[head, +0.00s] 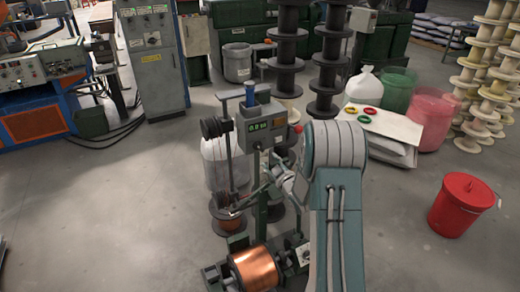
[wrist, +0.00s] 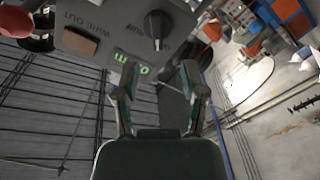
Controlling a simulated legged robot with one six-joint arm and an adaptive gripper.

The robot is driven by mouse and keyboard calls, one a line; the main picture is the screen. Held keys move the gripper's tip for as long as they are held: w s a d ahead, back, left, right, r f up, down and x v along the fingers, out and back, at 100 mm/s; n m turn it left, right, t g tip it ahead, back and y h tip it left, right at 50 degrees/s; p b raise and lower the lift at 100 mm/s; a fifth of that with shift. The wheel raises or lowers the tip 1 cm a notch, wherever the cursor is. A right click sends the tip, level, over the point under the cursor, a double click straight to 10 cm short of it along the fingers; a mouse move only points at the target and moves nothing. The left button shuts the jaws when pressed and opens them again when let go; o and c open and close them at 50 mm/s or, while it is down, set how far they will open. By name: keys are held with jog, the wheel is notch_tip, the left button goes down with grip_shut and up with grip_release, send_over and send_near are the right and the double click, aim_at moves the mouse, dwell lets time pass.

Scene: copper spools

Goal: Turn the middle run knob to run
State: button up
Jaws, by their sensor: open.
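In the wrist view a black pointer knob (wrist: 157,28) sits on a grey panel (wrist: 107,42), past my fingertips at the top of the picture. The panel has upside-down lettering, partly legible as "wire out", and a lit green display (wrist: 131,62). Which of the knobs is the middle run knob, I cannot tell for sure. My gripper (wrist: 158,76) is open and empty, its two fingers apart below the knob and not visibly touching it. In the head view the grey display box (head: 263,124) stands on a post, and my arm hides part of the machine.
A copper spool (head: 256,267) lies at the machine's foot beside a small knob box (head: 303,253). Dark spools are stacked behind. A red bucket (head: 461,205) stands on the right. A grey cabinet (head: 152,60) is at back left.

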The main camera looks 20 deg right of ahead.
aim_at(261, 150)
jog(key=w, duration=0.7)
jog(key=shift+w+d+f, duration=0.1)
jog(key=shift+w+d, duration=0.05)
jog(key=shift+d, duration=0.05)
jog(key=shift+w+a, duration=0.1)
jog(key=shift+w, duration=0.5)
jog(key=shift+a, duration=0.1)
grip_shut()
